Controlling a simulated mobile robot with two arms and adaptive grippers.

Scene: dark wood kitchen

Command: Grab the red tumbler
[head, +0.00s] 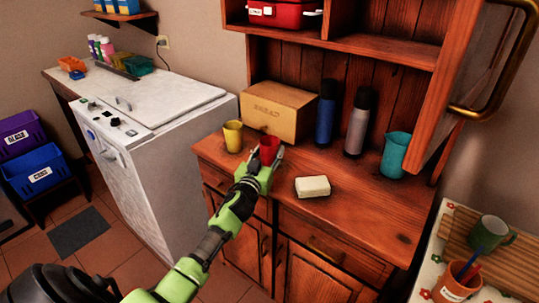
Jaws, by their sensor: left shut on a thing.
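The red tumbler (269,146) stands near the front of the wooden cabinet top, just in front of the bread box. My left gripper (266,158) reaches in from the lower left and is shut on the tumbler, with a finger on either side of it. The gripper hides the tumbler's lower part, so I cannot tell whether its base touches the wood. My right gripper is out of view.
A yellow tumbler (233,136) stands close on the left. Behind is the bread box (277,112). A blue bottle (326,115), a grey bottle (358,125) and a teal jug (396,155) stand right. A pale block (312,187) lies in front.

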